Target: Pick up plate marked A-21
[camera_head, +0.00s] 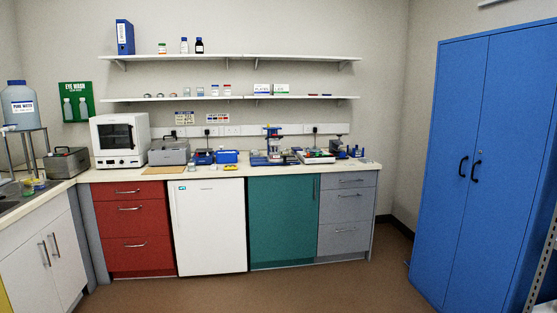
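No plate with a readable A-21 mark shows in the head view; at this distance such small lettering cannot be made out. Several small items stand on the long bench (300,170) against the back wall. Among them are a blue tray with a stand (272,147) and a whitish tray with small coloured items (315,156). On the lower shelf (175,99) are a box lettered "PLATES" (262,90) and a similar box with a green band (281,90). Neither of my grippers is in view.
A tall blue cabinet (450,120) stands at the right. A white oven (119,140), a grey box-shaped device (168,151) and a blue box (227,156) stand on the bench. A water container (18,118) is at far left. The brown floor (260,295) in front is clear.

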